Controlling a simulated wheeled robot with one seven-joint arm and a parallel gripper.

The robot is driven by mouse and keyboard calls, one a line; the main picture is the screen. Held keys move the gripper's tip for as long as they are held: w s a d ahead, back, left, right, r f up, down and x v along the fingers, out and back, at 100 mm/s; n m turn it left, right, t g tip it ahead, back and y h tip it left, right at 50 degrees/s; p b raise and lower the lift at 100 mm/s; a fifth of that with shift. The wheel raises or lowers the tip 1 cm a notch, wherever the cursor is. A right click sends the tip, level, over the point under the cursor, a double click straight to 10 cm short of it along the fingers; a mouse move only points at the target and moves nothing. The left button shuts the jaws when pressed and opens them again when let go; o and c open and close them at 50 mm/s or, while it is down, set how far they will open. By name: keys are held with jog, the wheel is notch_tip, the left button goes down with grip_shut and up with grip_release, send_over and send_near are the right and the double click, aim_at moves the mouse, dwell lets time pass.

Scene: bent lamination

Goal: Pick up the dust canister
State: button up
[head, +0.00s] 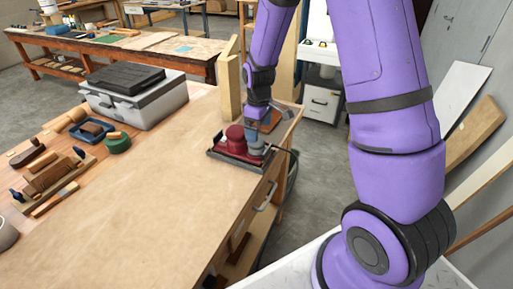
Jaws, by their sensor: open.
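A red and dark sander-like tool (234,140) sits on a dark flat tray (222,157) near the right edge of the wooden bench. A small blue-grey rounded piece (255,146) sits at the tool's right side; it looks like the dust canister, but I cannot be sure. My gripper (262,120) is open and points down just above and behind this piece. The fingers are small and partly hidden, and I cannot tell whether they touch it.
The bench top (150,170) is clear left of the tool. A grey case with a black lid (134,97), hand planes (50,175) and a green tape roll (118,144) stand at its left. Upright boards (229,88) rise behind the tool.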

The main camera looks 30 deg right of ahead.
aim_at(257, 147)
jog(key=shift+w+f, duration=0.15)
jog(key=shift+f, duration=1.6)
jog(key=shift+w+f, duration=0.1)
jog(key=shift+f, duration=1.65)
jog(key=c, duration=1.1)
